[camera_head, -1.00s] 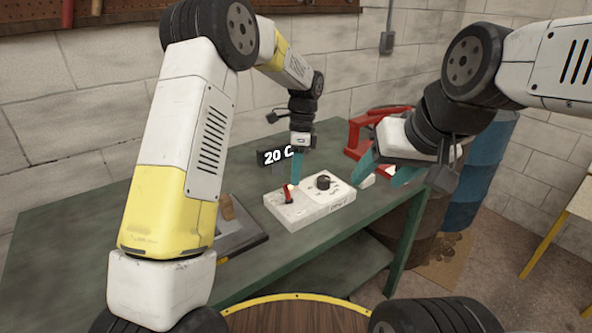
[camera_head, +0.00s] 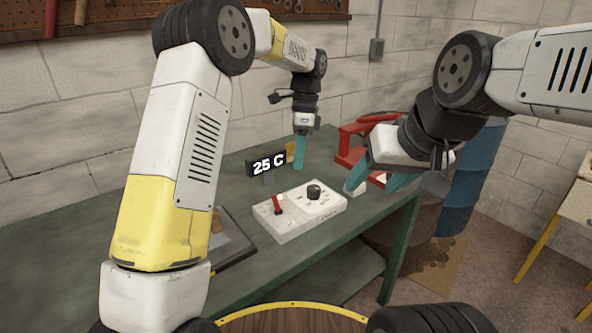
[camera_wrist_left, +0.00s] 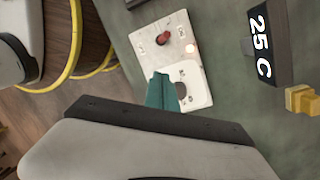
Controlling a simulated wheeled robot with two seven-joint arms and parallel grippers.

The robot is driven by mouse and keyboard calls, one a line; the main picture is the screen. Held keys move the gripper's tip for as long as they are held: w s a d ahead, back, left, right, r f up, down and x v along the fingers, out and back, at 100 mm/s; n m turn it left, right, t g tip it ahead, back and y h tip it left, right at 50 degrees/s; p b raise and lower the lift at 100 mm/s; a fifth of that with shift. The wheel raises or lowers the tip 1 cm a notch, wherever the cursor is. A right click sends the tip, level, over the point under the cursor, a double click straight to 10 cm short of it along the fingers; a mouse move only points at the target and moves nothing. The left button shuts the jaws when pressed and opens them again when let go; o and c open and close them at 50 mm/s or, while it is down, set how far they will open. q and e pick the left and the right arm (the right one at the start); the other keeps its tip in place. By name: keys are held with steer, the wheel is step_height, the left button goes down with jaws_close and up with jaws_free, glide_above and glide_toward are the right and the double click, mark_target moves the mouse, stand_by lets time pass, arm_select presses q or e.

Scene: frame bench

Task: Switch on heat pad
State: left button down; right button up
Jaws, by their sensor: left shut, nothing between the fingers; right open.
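A white control box (camera_head: 290,229) with a red toggle switch (camera_head: 277,203) and a black knob (camera_head: 314,191) sits on the green bench. A small light glows beside the switch in the left wrist view (camera_wrist_left: 190,48). A black display (camera_head: 266,163) behind the box reads 25 C. A dark flat pad (camera_head: 238,243) lies left of the box, partly hidden by my left arm. My left gripper (camera_head: 299,166) is shut and empty, above and behind the box, clear of the switch. My right gripper (camera_head: 373,188) is open and empty, right of the box.
A red tool (camera_head: 352,140) stands at the back right of the bench (camera_head: 110,240). A yellow block is near the display (camera_wrist_left: 302,100). A blue barrel (camera_head: 475,180) stands beyond the bench's right end. The left bench surface is clear.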

arm_select(q)
steer(key=v, duration=0.4)
steer(key=shift+w+a, duration=0.2)
steer(key=shift+w, duration=0.15)
steer(key=s+a+r+n+t+h, duration=0.2)
steer(key=s+a+r+n+t, duration=0.2)
steer(key=s+a+r+n, duration=0.45)
steer(key=s+a+f+n+t, duration=0.1)
steer(key=s+a+n, duration=0.1)
steer(key=s, duration=0.4)
steer(key=s+a+n+t+h, duration=0.1)
steer(key=s+a+n+t, duration=0.1)
steer(key=s, duration=0.4)
steer(key=s+a+f+n+t, duration=0.1)
steer(key=s+a+n, duration=0.2)
steer(key=s, duration=0.4)
steer(key=shift+a+f+n+t, duration=0.25)
steer(key=shift+f+n+t, duration=0.05)
steer(key=shift+n, duration=0.55)
